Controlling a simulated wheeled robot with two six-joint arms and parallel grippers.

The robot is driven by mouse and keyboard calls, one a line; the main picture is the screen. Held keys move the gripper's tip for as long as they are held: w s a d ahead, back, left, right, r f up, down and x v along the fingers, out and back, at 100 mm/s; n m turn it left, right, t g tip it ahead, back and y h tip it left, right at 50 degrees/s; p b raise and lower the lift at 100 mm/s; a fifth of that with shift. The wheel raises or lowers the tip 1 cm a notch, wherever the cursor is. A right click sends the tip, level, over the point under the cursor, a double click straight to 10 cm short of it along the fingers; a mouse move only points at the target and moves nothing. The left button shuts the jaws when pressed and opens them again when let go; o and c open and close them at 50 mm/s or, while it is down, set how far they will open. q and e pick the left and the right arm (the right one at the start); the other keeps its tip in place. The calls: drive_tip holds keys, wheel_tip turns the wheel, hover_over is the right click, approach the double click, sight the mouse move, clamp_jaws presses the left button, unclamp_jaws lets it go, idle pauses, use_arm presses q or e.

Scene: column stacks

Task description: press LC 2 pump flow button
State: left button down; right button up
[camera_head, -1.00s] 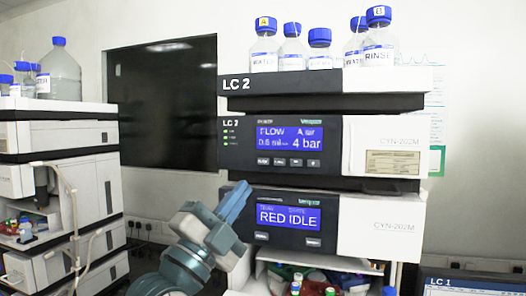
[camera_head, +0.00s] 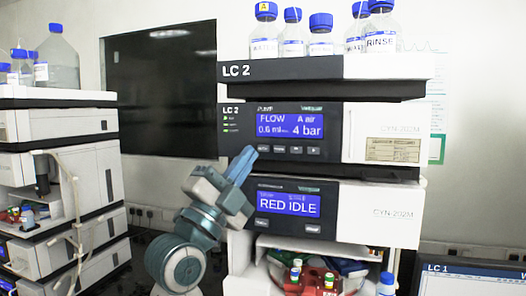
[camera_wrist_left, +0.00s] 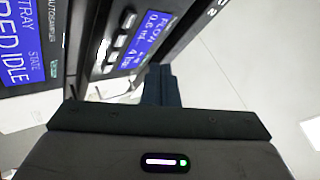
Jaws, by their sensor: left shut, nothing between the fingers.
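The LC 2 pump module (camera_head: 231,146) is the upper unit with a blue screen (camera_head: 290,131) reading FLOW and 4 bar. A row of small buttons lies under that screen; the leftmost button (camera_head: 264,149), at the flow end, is too small to read clearly. My left gripper (camera_head: 249,152) is shut and empty, its blue fingertips just left of that button. Whether they touch the panel cannot be told. In the left wrist view the fingers (camera_wrist_left: 160,84) point toward the panel, below the button row (camera_wrist_left: 120,40) and the screen (camera_wrist_left: 153,38). My right gripper is not in view.
The lower module (camera_head: 378,214) reads RED IDLE, with an open vial bay (camera_head: 310,280) beneath. Capped bottles (camera_head: 320,38) stand on top of the stack. Another stack (camera_head: 60,128) is at left, a dark wall panel (camera_head: 160,90) behind, and an LC 1 monitor (camera_head: 470,280) at lower right.

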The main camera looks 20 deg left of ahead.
sight(263, 148)
use_arm(q)
drive_tip(key=shift+w+b, duration=0.7)
drive_tip(key=shift+w, duration=1.7)
drive_tip(key=shift+w+d+b, duration=0.1)
drive_tip(key=shift+w+b, duration=0.35)
drive_tip(key=shift+w+b, duration=0.3)
drive_tip(key=shift+w, duration=0.05)
idle(0.8)
drive_tip(key=shift+s, duration=0.85)
